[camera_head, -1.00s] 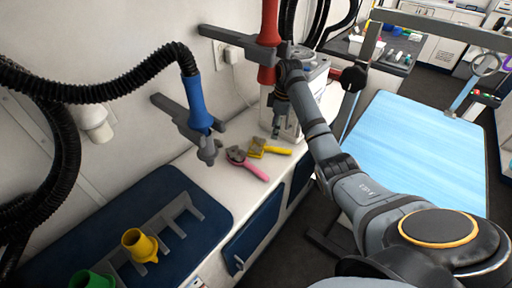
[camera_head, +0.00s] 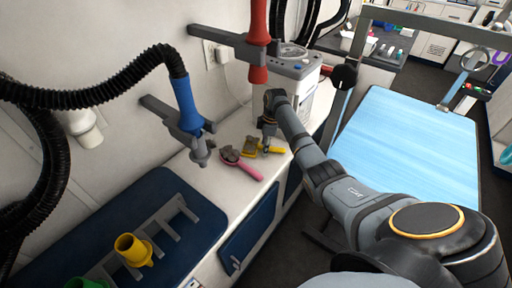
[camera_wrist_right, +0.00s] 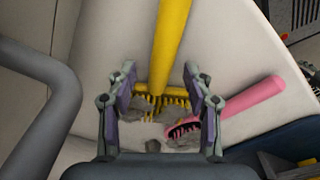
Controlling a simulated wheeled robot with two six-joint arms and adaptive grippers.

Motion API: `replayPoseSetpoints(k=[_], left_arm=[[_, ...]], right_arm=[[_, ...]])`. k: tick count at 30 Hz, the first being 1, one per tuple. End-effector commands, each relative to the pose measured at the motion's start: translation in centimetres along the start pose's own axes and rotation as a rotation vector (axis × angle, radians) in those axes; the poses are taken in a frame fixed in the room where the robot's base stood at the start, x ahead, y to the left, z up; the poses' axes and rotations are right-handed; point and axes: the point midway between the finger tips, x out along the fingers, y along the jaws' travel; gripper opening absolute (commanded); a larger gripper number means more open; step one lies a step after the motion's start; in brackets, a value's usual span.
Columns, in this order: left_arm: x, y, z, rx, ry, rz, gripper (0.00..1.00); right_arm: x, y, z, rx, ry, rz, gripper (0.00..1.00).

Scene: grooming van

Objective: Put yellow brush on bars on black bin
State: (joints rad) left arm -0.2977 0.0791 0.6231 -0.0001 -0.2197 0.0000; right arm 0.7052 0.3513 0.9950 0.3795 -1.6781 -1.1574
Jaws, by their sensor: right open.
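The yellow brush (camera_head: 276,151) lies on the white counter, with grey fluff on its bristles. In the right wrist view, the brush's yellow handle (camera_wrist_right: 172,45) points up the picture, and its bristled head lies between the fingers. My right gripper (camera_wrist_right: 160,82) is open above the brush, one finger on each side. In the head view, my right gripper (camera_head: 268,140) partly covers the brush. I cannot tell whether it touches the brush. A grey barred rack (camera_head: 165,222) lies on a dark blue mat; I cannot make out a black bin for certain. My left gripper is not in view.
A pink brush (camera_head: 248,170) lies close beside the yellow one. A blue dryer nozzle (camera_head: 187,105) and a red one (camera_head: 259,45) hang above the counter. A white machine (camera_head: 292,75) stands behind. A yellow cone (camera_head: 135,248) sits by the rack. A blue table (camera_head: 410,145) is at right.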

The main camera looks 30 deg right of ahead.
Motion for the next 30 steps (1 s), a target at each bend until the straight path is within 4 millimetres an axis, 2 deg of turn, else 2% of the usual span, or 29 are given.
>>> replayPoseSetpoints(k=[6, 17, 26, 30], left_arm=[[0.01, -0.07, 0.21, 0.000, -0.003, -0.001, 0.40], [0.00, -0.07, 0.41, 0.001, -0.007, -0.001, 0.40], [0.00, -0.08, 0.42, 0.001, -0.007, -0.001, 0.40], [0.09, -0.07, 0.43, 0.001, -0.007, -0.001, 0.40]], right_arm=[[0.07, 0.00, 0.00, 0.000, 0.000, 0.000, 0.50], [0.05, 0.00, 0.00, -0.001, 0.000, 0.000, 0.01], [-0.02, 0.02, -0.02, -0.001, 0.001, 0.001, 0.00], [-0.68, 0.06, -0.11, -0.001, 0.001, 0.002, 0.00]])
